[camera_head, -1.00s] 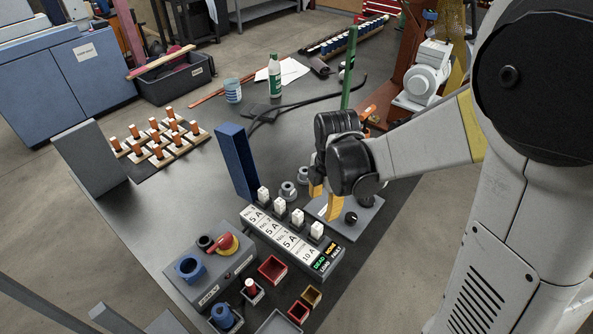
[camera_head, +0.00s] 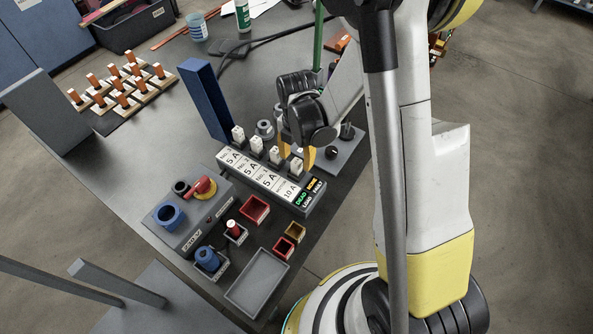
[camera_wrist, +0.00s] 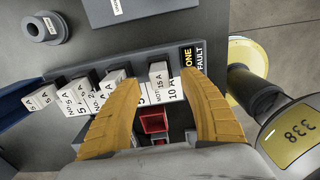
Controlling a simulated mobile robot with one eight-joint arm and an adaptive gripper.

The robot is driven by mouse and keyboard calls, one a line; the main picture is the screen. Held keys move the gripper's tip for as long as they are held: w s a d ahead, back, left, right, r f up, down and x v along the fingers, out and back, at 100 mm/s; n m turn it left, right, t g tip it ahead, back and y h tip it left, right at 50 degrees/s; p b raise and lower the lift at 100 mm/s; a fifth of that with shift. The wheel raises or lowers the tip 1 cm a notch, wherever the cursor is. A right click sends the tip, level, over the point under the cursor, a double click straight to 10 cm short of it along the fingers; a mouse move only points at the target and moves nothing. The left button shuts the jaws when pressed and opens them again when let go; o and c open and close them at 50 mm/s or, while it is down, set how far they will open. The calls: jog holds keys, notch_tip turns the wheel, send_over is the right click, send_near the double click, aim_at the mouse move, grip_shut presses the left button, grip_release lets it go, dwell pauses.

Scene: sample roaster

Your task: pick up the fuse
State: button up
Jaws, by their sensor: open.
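Several white fuses stand in a row on a labelled fuse block (camera_head: 250,171). The rightmost fuse (camera_head: 296,167) stands by the 10 A label. In the wrist view this fuse (camera_wrist: 157,74) reads 15 A and stands just beyond the gap between my fingertips. The other fuses (camera_wrist: 112,78) read 5 A where legible and lie to its left, partly behind my left finger. My gripper (camera_head: 296,157) has orange fingers and is open and empty at the right end of the row. In the wrist view its fingers (camera_wrist: 163,95) are spread wide. Contact with the fuse cannot be told.
A blue upright post (camera_head: 205,98) stands at the row's left end. A grey plate with knobs (camera_head: 345,150) lies right of my gripper. A grey box with a red button (camera_head: 204,188), small red bins (camera_head: 255,209) and an empty grey tray (camera_head: 257,283) are in front.

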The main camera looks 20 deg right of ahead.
notch_tip(320, 180, down, 3)
jog(key=shift+r+b, duration=0.2)
jog(key=shift+b, duration=0.15)
jog(key=shift+r, duration=0.1)
grip_shut()
